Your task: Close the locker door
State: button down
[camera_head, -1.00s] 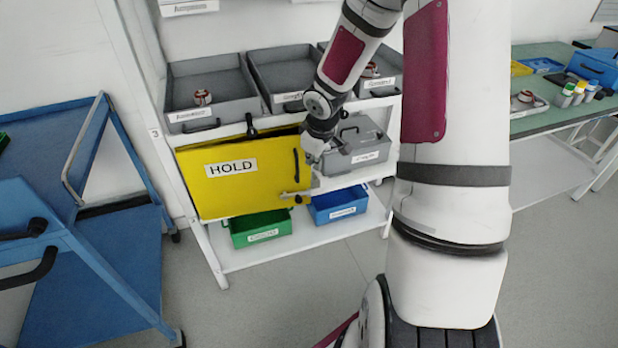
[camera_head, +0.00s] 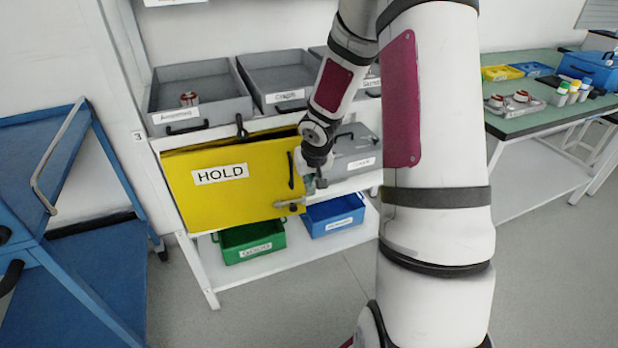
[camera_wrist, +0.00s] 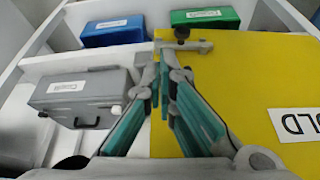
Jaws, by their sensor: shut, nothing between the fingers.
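The yellow locker door (camera_head: 240,195) with a HOLD label stands on the middle shelf level in the head view. It is tilted out a little, with a dark gap along its top edge. A black handle (camera_head: 291,170) and a grey latch (camera_head: 290,204) sit at its right side. My gripper (camera_head: 314,184) is shut and empty beside the door's right edge, close to the handle and latch. In the wrist view my gripper (camera_wrist: 160,85) points toward the latch (camera_wrist: 185,46), with the yellow door (camera_wrist: 250,80) to its right. I cannot tell whether the fingers touch the door.
A grey box (camera_head: 355,150) stands right of the door on the same shelf. A green bin (camera_head: 250,242) and a blue bin (camera_head: 335,213) stand below. Grey trays (camera_head: 200,95) are above. A blue cart (camera_head: 60,200) stands at left, a green-topped table (camera_head: 545,120) at right.

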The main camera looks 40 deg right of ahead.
jog(key=shift+w+d+f, duration=0.3)
jog(key=shift+w, duration=0.45)
jog(key=shift+w+d+f, duration=0.3)
jog(key=shift+w+f, duration=0.05)
jog(key=shift+w, duration=0.35)
jog(key=shift+w+d+f, duration=0.3)
jog(key=shift+w, duration=0.45)
jog(key=w, duration=0.1)
jog(key=w+d+p, duration=0.1)
jog(key=w, duration=0.1)
jog(key=w+d+p, duration=0.1)
jog(key=w, duration=0.1)
jog(key=shift+w+d+r, duration=0.1)
jog(key=shift+d+r, duration=0.05)
jog(key=shift+d, duration=0.05)
